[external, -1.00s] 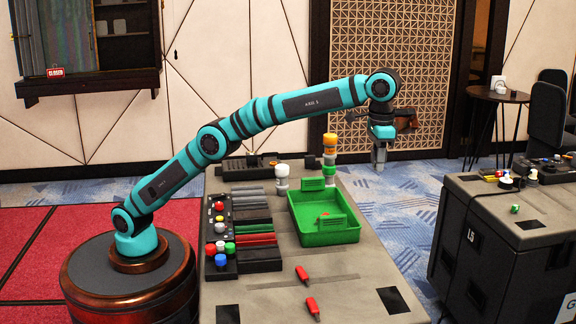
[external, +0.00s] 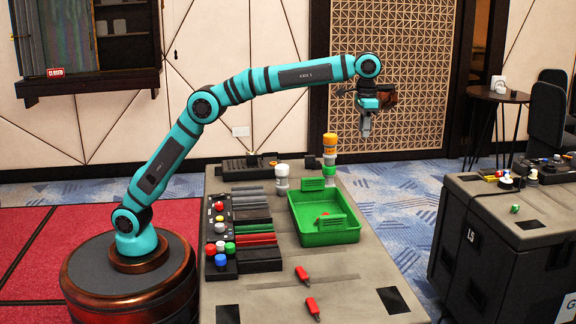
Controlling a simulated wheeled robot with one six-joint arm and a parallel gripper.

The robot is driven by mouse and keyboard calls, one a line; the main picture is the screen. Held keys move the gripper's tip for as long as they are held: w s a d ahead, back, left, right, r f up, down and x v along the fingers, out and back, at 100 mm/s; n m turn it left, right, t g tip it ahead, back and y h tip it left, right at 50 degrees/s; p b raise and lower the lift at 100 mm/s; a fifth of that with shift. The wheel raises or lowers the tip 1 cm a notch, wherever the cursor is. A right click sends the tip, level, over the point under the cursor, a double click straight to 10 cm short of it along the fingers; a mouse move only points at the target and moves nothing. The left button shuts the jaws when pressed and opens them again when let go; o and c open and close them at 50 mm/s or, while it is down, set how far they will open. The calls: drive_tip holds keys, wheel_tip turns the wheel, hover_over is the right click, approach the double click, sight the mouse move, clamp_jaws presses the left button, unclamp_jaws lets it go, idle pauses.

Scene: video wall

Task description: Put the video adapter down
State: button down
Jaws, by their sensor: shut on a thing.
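My gripper (external: 365,128) hangs pointing down from my teal arm, above the far right part of the grey case top. The fingers look closed. What they hold is too small and dark to make out; the video adapter cannot be told apart from the fingers. The gripper is well above the surface and apart from everything on it. The grey case top (external: 350,268) lies below and nearer the camera.
A green tray (external: 325,238) stands on the case. A button panel (external: 220,228) and two red pieces (external: 302,273) lie nearer.

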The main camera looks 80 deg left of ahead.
drive_tip(key=s+a+f, duration=0.1)
drive_tip(key=s+a, duration=0.2)
drive_tip(key=a, duration=0.8)
drive_tip(key=s+a, duration=0.3)
drive_tip(key=a, duration=0.7)
drive_tip(key=s+a+f, duration=0.1)
drive_tip(key=s+a, duration=0.3)
drive_tip(key=a, duration=0.7)
drive_tip(key=shift+n, duration=0.3)
drive_tip(key=f, duration=2.7)
drive_tip(key=shift+a+f, duration=0.25)
drive_tip(key=shift+f, duration=0.1)
drive_tip(key=shift+f, duration=0.1)
drive_tip(key=c, duration=1.3)
unclamp_jaws()
drive_tip(key=shift+o, duration=0.2)
wheel_tip(320, 180, up, 12)
